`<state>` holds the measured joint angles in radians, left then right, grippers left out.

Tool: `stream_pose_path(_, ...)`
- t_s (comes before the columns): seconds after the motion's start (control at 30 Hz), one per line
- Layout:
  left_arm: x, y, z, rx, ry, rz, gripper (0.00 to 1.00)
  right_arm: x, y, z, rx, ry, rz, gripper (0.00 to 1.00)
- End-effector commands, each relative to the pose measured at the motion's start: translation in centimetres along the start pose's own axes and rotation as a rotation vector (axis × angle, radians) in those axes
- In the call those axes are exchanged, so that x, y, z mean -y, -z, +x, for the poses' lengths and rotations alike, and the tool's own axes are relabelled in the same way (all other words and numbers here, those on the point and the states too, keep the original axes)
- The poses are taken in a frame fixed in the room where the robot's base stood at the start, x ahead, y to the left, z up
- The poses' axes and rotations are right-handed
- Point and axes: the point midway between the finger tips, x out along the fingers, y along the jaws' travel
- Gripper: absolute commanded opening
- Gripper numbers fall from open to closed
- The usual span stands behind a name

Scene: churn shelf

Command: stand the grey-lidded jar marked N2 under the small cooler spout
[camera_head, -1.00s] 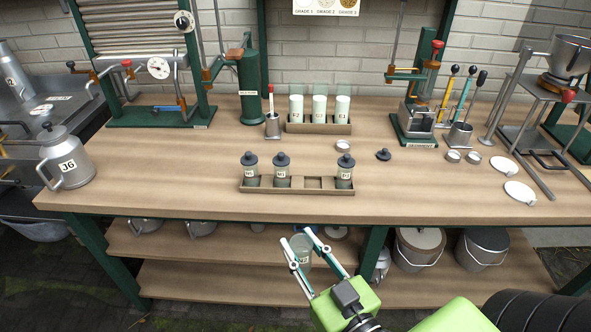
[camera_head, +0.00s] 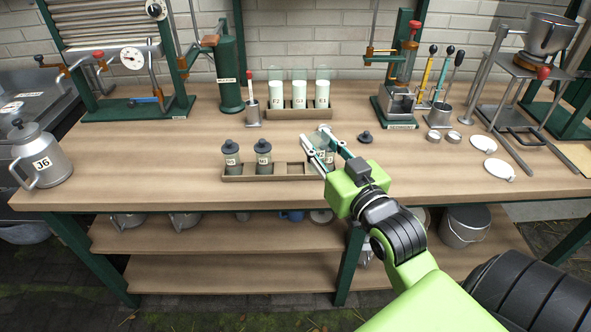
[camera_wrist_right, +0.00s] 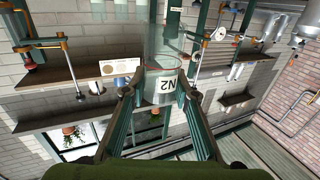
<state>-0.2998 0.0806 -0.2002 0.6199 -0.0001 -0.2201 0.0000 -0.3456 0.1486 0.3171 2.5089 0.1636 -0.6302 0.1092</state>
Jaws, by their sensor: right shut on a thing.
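My right gripper (camera_head: 318,143) is shut on a clear glass jar (camera_head: 321,152), in front of the right part of the jar rack as the head view shows it. A loose dark grey lid (camera_head: 365,137) lies on the bench right of the gripper. A corrugated-plate apparatus (camera_head: 105,30), which looks like a cooler, stands at the back left; I cannot make out which part is the small spout. My left gripper is not in view.
Two dark-lidded jars (camera_head: 232,155) stand in the low wooden rack (camera_head: 228,177); its right end is partly hidden by my gripper. White-filled tubes (camera_head: 298,95) stand behind. A steel jug (camera_head: 42,155) is at the left. The bench between jug and rack is clear.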

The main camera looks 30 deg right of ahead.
Motion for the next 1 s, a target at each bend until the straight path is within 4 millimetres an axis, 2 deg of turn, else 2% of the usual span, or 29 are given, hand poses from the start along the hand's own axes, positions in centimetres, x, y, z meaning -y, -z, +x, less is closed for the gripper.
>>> stream_pose_path(0.17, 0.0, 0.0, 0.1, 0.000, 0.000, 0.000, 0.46, -0.2, -0.9, 2.2, -0.003, 0.000, 0.000, 0.00)
stream_pose_path(0.47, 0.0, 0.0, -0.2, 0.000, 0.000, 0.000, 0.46, -0.7, -4.0, 9.4, -0.002, 0.000, 0.000, 0.00)
stream_pose_path(0.5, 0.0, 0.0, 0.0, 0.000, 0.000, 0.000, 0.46, -0.8, -5.2, 10.0, 0.002, -0.001, 0.001, 0.00)
stream_pose_path(0.7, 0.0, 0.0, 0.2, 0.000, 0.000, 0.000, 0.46, -0.9, -8.0, 12.3, -0.001, 0.000, -0.001, 0.00)
stream_pose_path(0.87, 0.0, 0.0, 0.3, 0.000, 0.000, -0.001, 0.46, -1.0, -8.8, 13.1, -0.002, 0.000, -0.001, 0.00)
stream_pose_path(1.0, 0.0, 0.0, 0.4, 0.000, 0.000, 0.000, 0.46, -1.1, -10.6, 14.1, 0.002, 0.000, 0.000, 0.00)
